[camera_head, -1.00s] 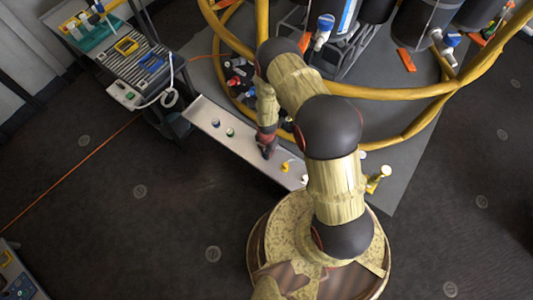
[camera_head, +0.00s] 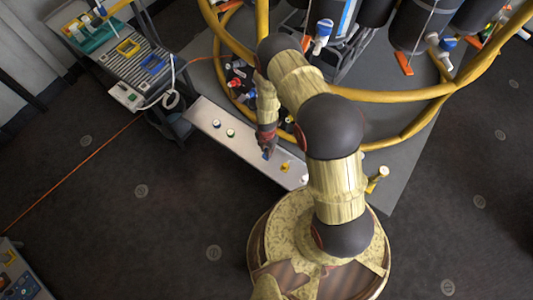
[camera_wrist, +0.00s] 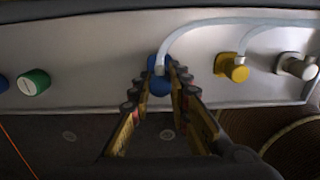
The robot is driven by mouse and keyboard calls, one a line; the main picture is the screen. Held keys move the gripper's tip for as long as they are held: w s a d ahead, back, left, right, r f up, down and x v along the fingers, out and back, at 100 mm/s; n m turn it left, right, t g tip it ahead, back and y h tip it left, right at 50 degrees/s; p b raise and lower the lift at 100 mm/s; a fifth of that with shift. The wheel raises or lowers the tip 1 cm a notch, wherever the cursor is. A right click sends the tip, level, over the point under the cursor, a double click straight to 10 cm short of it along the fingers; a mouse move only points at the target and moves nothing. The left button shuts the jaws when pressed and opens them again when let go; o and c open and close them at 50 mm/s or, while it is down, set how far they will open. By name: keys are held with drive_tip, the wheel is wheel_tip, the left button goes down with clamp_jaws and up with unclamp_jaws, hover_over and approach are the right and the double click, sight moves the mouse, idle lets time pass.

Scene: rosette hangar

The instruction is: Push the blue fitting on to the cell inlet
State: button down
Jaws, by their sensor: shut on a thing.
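The blue fitting (camera_wrist: 159,76) is between my gripper's fingertips (camera_wrist: 160,86) in the wrist view, with a clear tube joining it and running right. My gripper is shut on it, in front of a pale grey rail (camera_wrist: 90,45). In the head view my gripper (camera_head: 266,143) is over the rail (camera_head: 203,113), with a bit of blue fitting (camera_head: 266,155) at its tip. I cannot tell whether the fitting touches the rail. Blue-and-white connectors (camera_head: 321,36) show by the dark cylinders; I cannot tell which is the cell inlet.
On the rail are a green fitting (camera_wrist: 34,82), a yellow fitting (camera_wrist: 234,68) with a tube, and a white fitting (camera_wrist: 300,67). Thick yellow hoses (camera_head: 390,94) arch over the grey platform. A tool cart (camera_head: 130,65) stands left. The dark floor is open at left.

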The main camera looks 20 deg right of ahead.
sight(266, 150)
drive_tip(key=shift+r+p, duration=0.95)
drive_tip(key=shift+r, duration=0.55)
drive_tip(key=shift+a, duration=0.1)
